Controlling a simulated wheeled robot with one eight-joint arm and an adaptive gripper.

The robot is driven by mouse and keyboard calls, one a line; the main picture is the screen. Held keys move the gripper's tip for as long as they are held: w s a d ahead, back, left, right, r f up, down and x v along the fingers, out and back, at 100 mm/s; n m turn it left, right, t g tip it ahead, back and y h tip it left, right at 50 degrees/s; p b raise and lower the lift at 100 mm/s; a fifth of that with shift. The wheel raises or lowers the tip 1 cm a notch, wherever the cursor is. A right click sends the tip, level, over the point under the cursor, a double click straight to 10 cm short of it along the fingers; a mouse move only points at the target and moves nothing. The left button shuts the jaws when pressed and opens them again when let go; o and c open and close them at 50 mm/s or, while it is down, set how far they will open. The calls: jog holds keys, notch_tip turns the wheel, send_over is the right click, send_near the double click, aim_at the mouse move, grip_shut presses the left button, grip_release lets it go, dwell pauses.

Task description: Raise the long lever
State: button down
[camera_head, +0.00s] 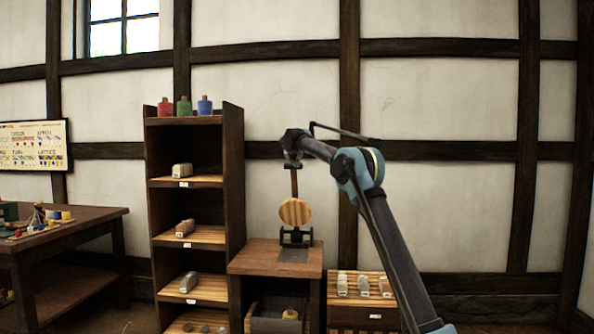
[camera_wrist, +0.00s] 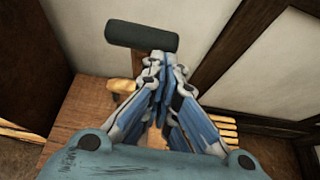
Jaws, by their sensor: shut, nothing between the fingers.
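The long lever (camera_head: 294,184) stands about upright on a dark bracket, its brown shaft rising above a round wooden disc (camera_head: 295,212). Its dark cylindrical handle (camera_wrist: 125,36) lies crosswise at the top of the wrist view. My gripper (camera_wrist: 158,60) is shut and empty, its fingertips at the handle's lower edge in that view; I cannot tell whether they touch it. In the head view my gripper (camera_head: 292,152) is at the lever's top end and looks small and dark there.
The bracket stands on a wooden cabinet (camera_head: 253,259) with an open compartment below. A tall shelf (camera_head: 233,180) with bottles and small blocks stands close to its left. A low slatted stand (camera_head: 350,303) is to the right. A table (camera_head: 90,223) is far left. The timbered wall is behind.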

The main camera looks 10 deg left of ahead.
jog(key=s+r, duration=0.3)
jog(key=r, duration=0.2)
jog(key=shift+s, duration=0.35)
jog(key=shift+d, duration=0.2)
